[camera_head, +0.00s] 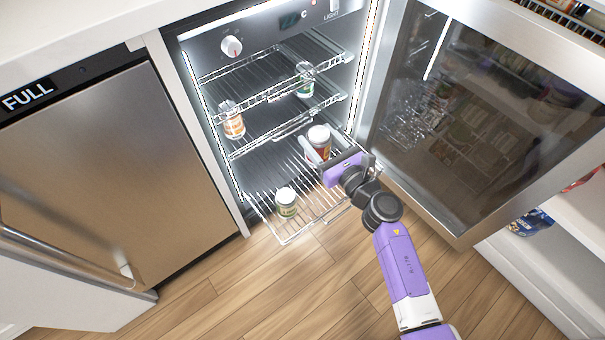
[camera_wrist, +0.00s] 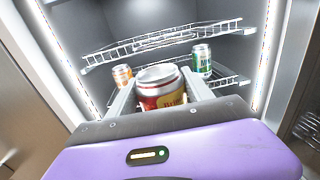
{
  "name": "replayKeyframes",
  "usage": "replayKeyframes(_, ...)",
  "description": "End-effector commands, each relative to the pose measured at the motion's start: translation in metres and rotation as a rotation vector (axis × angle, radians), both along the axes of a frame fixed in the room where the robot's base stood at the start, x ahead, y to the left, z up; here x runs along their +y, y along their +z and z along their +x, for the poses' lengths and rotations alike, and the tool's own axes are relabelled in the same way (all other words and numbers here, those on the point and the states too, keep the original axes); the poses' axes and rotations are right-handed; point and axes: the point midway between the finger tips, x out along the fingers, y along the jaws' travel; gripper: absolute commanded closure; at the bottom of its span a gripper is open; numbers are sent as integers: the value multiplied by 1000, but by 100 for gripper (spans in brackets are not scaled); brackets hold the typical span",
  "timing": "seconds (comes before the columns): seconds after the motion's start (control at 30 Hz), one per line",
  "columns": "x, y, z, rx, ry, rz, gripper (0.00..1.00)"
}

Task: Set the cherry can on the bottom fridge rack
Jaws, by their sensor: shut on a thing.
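The cherry can looks red and cream with a silver top (camera_head: 319,141), and it also shows in the wrist view (camera_wrist: 162,88). My gripper (camera_head: 318,153) is shut on it, with one finger on each side. The can is upright over the pulled-out bottom fridge rack (camera_head: 283,237), toward its back right; I cannot tell whether its base touches the wires. The fridge (camera_head: 229,46) is open and lit. In the wrist view my gripper (camera_wrist: 160,100) hides the lower part of the can.
A green-and-white can (camera_head: 286,203) stands on the front of the bottom rack. An orange can (camera_head: 232,120) and a green can (camera_head: 305,80) stand on racks above. The open glass door (camera_head: 470,110) is close on the right of my arm.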

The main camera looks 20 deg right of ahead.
Motion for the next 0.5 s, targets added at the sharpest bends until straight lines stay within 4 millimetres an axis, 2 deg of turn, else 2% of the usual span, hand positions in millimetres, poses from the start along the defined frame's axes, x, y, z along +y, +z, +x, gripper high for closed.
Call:
replayKeyframes(0.1, 13, -2, -3, -1, 60, 7, 100)
replayKeyframes(0.27, 21, -11, -6, -2, 95, 9, 100)
replayKeyframes(0.5, 22, -67, -6, -2, 98, 11, 100)
